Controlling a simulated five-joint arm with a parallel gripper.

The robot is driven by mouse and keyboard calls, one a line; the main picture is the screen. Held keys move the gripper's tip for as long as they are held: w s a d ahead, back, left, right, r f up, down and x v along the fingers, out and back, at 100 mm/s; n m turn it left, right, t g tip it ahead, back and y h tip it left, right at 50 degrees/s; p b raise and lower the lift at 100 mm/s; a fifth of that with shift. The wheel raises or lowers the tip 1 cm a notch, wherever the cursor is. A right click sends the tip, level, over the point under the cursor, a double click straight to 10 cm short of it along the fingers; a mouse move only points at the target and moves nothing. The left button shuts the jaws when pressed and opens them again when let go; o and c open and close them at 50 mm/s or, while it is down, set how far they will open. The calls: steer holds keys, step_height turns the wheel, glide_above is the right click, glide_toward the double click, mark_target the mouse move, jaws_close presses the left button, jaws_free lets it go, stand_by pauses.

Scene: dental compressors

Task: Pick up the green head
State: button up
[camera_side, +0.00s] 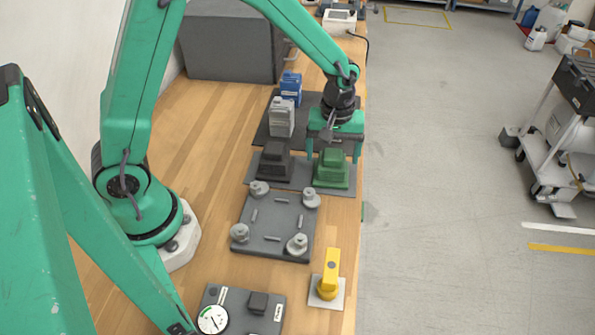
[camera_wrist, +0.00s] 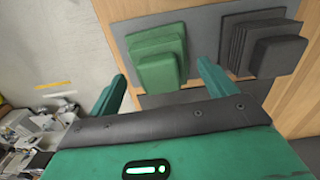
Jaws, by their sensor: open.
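The green head (camera_side: 331,169) is a stepped green block standing on a grey mat (camera_side: 302,180) near the table's right edge. In the wrist view the green head (camera_wrist: 157,57) shows between and beyond my two green fingers. My gripper (camera_side: 334,155) is open, above and around the upper part of the head in the side view. In the wrist view my gripper (camera_wrist: 160,85) has its fingertips apart, with nothing held. I cannot tell whether a finger touches the head.
A dark finned head (camera_side: 275,162) stands left of the green one; it also shows in the wrist view (camera_wrist: 262,45). A grey plate with corner posts (camera_side: 272,226) and a yellow part (camera_side: 329,274) lie in front.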

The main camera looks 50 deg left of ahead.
mark_target(333, 154)
steer(key=shift+f, duration=1.7)
steer(key=shift+r, duration=0.1)
steer(key=c, duration=1.5)
steer(key=shift+r, duration=0.15)
steer(key=shift+r, duration=0.9)
step_height(333, 154, up, 2)
steer(key=shift+d+r, duration=0.15)
steer(key=s+d+r, duration=0.2)
steer(key=d, duration=0.1)
steer(key=s+d+r, duration=0.2)
steer(key=s, duration=0.1)
steer(key=s+d+r, duration=0.2)
steer(key=d, duration=0.1)
steer(key=shift+s+d+r, duration=0.3)
steer(key=shift+d, duration=0.05)
